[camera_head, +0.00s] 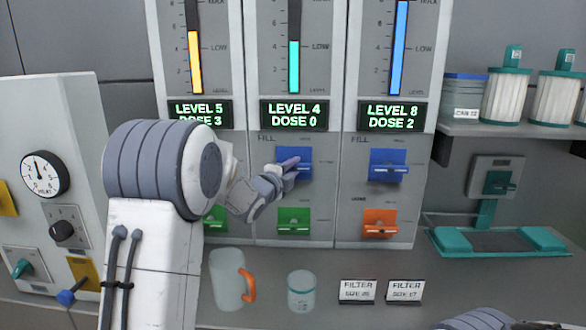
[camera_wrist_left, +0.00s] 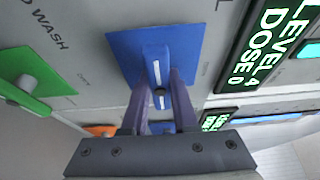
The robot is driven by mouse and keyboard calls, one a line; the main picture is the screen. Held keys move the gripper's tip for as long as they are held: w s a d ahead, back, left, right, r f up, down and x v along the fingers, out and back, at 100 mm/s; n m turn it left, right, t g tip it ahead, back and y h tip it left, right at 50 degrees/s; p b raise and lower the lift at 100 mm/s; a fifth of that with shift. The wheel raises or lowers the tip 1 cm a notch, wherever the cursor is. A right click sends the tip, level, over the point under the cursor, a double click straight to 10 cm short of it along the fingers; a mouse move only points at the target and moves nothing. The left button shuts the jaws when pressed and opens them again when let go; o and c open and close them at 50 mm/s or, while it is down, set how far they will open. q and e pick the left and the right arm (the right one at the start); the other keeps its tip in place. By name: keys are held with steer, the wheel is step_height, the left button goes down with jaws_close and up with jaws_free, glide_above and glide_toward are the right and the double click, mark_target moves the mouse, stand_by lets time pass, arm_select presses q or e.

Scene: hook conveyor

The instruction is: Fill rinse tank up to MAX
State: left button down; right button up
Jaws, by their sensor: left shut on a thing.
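The middle panel has a teal level gauge (camera_head: 294,67) filled just around its LOW mark, and its display (camera_head: 294,114) reads LEVEL 4, DOSE 0. Below it, a blue FILL lever (camera_head: 305,160) sits on a blue plate. My left gripper (camera_head: 288,168) is shut on this lever. In the left wrist view, the two fingers (camera_wrist_left: 160,98) clasp the blue lever (camera_wrist_left: 156,62). No panel's tank name is readable in the head view, so I cannot tell which is rinse. My right gripper is not in view.
The left display (camera_head: 198,114) reads LEVEL 5, DOSE 3; the right (camera_head: 392,117) LEVEL 8, DOSE 2. A green lever (camera_head: 293,220) is below the blue one, with another blue lever (camera_head: 388,164) at right. A jug (camera_head: 228,279) and jar (camera_head: 302,291) stand below.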

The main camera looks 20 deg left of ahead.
arm_select(q)
steer(key=shift+f+b, duration=0.2)
steer(key=shift+b, duration=0.4)
steer(key=n+t+y+b, duration=0.1)
steer(key=n+b, duration=0.4)
steer(key=b, duration=0.2)
steer(key=n+t+y+b, duration=0.1)
steer(key=n+t+b, duration=0.1)
steer(key=n+b, duration=0.4)
steer(key=shift+f+b, duration=0.1)
steer(key=shift+b, duration=0.35)
steer(key=shift+n+t+y+b, duration=0.4)
steer(key=shift+n+y+b, duration=0.3)
steer(key=shift+n+b, duration=0.4)
steer(key=shift+r+n, duration=0.2)
steer(key=shift+n, duration=0.1)
steer(key=c, duration=0.7)
jaws_free()
